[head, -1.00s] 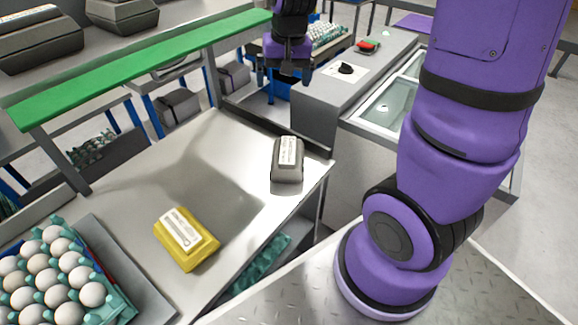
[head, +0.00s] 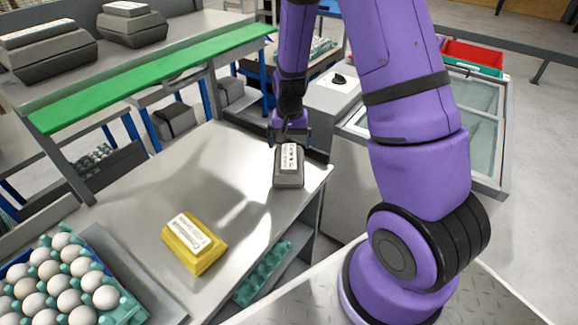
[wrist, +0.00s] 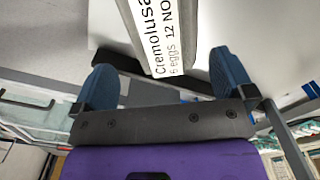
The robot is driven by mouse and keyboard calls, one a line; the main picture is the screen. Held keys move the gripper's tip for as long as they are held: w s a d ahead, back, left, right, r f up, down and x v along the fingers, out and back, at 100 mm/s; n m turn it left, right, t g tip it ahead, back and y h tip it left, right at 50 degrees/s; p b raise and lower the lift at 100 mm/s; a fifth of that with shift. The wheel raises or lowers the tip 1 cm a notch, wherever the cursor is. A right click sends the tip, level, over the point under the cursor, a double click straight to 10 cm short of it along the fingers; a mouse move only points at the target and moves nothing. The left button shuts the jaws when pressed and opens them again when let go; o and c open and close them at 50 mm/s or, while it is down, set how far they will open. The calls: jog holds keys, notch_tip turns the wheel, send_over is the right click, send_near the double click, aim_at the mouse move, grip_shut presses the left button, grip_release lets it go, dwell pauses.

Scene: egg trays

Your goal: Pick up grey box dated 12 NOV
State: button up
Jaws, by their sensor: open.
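The grey box (head: 288,170) stands at the right end of the metal table, with a white label on its top. In the wrist view the grey box (wrist: 198,40) shows a label reading "Cremolusa", "6 eggs" and "12 NO", the rest cut off. My gripper (head: 290,140) is just behind the box in the head view. In the wrist view my gripper (wrist: 165,85) is open, its two blue fingers apart with the near end of the box reaching toward the space between them. I cannot tell whether they touch it.
A yellow box (head: 194,243) lies on the metal table (head: 150,190), left of the grey box. A tray of eggs (head: 65,285) is at the lower left. Two dark grey boxes, one (head: 45,52) and another (head: 132,25), sit on a shelf above a green rail (head: 150,80).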

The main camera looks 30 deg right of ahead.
aim_at(289, 155)
jog(key=shift+a+f, duration=0.15)
jog(key=shift+f, duration=2.85)
jog(key=shift+c, duration=0.5)
jog(key=c, duration=0.8)
jog(key=shift+c, duration=0.2)
jog(key=shift+r, duration=0.15)
